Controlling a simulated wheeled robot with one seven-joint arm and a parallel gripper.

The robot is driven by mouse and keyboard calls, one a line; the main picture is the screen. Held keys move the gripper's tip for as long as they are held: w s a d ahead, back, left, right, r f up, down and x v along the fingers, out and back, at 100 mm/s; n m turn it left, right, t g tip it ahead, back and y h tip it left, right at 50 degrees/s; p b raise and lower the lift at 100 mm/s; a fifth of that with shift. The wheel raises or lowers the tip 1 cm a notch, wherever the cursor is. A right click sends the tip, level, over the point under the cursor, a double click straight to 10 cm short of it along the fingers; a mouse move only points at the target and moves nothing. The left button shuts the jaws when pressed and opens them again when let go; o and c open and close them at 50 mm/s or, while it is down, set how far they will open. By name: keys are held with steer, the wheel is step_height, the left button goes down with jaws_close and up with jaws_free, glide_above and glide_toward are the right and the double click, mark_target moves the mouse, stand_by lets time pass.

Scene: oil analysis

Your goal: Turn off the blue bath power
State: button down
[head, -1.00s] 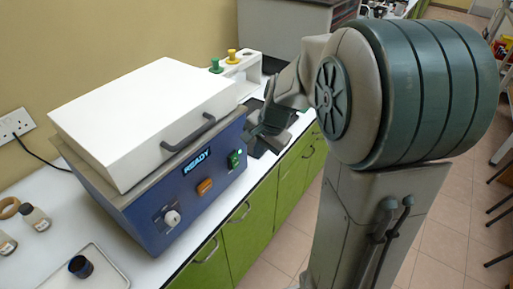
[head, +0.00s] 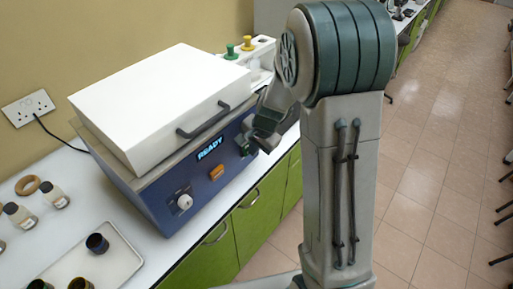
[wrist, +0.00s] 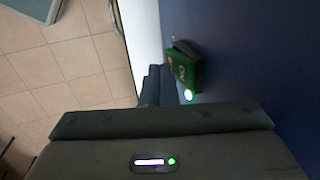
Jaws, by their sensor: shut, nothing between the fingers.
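The blue bath (head: 165,195) stands on the white bench with its white lid (head: 150,100) down. Its lit display (head: 210,148) reads READY. A green power switch (head: 247,149) sits at the right end of its front panel, partly hidden by my gripper (head: 256,144). In the wrist view the green switch (wrist: 186,66) stands out from the blue panel, with a bright green light at its lower end. My gripper is shut and empty, close beside the switch; its fingers (wrist: 157,86) show just left of it. I cannot tell whether they touch it.
An orange switch (head: 216,173) and a white knob (head: 185,202) are on the same panel, and a lid handle (head: 203,119) juts out above. A tray (head: 118,262) with dark cups and several small bottles are at left. Open floor (head: 430,180) lies to the right.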

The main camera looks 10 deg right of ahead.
steer(key=b, duration=0.3)
steer(key=shift+w+a+t, duration=0.1)
steer(key=shift+w+t, duration=0.1)
steer(key=shift+t, duration=0.1)
steer(key=shift+r+y+p, duration=0.3)
steer(key=shift+r+p, duration=0.15)
steer(key=shift+r, duration=0.3)
